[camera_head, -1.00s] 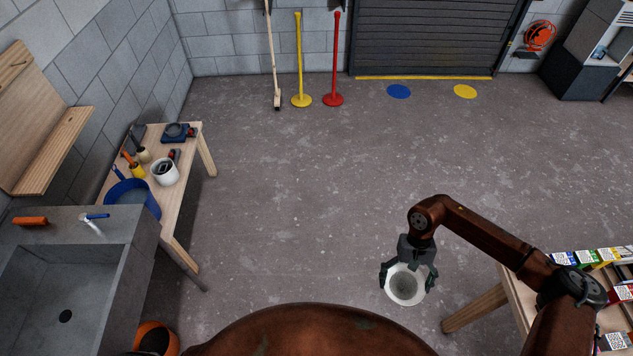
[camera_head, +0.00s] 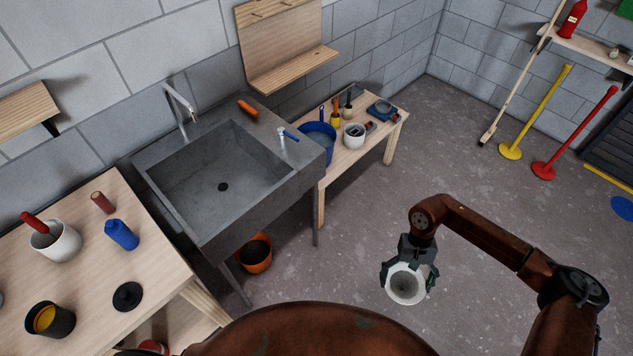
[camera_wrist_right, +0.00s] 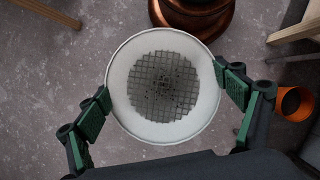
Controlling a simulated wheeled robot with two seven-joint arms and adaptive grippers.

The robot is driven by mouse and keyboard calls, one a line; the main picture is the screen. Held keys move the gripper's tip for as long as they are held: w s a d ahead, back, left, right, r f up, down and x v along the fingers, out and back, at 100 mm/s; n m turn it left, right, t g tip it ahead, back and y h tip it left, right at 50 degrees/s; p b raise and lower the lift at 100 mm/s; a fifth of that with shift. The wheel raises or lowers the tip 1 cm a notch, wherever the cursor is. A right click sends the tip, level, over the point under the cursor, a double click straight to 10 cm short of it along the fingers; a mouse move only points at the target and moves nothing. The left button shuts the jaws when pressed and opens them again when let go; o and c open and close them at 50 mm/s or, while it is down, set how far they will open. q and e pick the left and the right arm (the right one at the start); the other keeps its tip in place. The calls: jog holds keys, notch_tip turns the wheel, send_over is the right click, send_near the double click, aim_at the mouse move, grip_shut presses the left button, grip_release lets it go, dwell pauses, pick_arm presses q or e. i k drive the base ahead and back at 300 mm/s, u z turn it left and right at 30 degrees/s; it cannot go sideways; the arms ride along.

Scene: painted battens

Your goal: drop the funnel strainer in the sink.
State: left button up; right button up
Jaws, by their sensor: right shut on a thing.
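The funnel strainer (camera_head: 405,286) is a white round funnel with a dark mesh in its middle. My right gripper (camera_head: 408,278) is shut on it and holds it above the floor. In the right wrist view the strainer (camera_wrist_right: 163,125) sits between the two green-padded fingers, its mesh facing the camera. The grey sink (camera_head: 223,187) stands to the left of the gripper, against the wall. Its basin looks empty, with a dark drain hole. The strainer is well apart from the sink. My left gripper does not show.
A wooden table (camera_head: 165,245) with a white pot, blue bottle and dark tin stands left of the sink. A low bench (camera_head: 375,140) with a blue bucket (camera_head: 318,142) is on its right. An orange bucket (camera_head: 254,254) sits beneath the sink. An orange sponge (camera_head: 248,108) and brush lie on its rim.

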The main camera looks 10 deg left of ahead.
aim_at(219, 190)
jog(key=u, duration=1.8)
